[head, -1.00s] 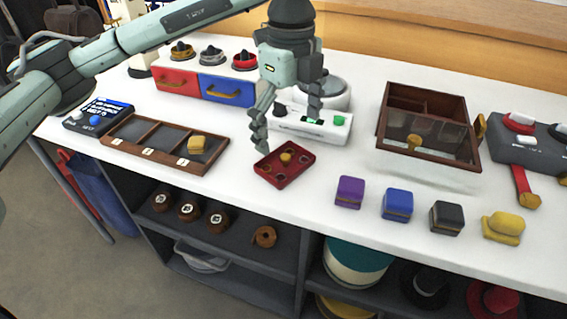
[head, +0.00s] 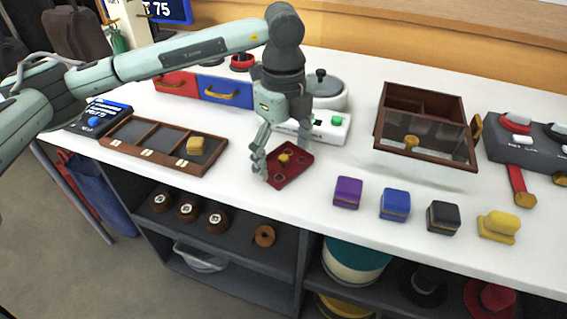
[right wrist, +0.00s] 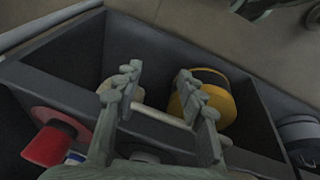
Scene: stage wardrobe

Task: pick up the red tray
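The red tray (head: 291,174) lies on the white counter in the head view, with a small gold piece (head: 284,158) and dark round recesses in it. My left gripper (head: 283,152) points down over the tray's left and far part, fingers spread. One finger is low at the tray's left edge and hides part of it; the other is near its far edge. I cannot tell whether either touches it. My right gripper (right wrist: 158,76) shows in the right wrist view, fingers apart, in front of a dark compartment. A pale bar (right wrist: 160,115) shows between the fingers; they do not appear closed on it.
A wooden divided tray (head: 163,157) lies left of the red tray. Purple (head: 347,193), blue (head: 395,204) and black (head: 443,217) boxes stand to the right, before a glass-lidded case (head: 425,135). A white button panel (head: 335,130) is behind. Shelves below hold spools and hats.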

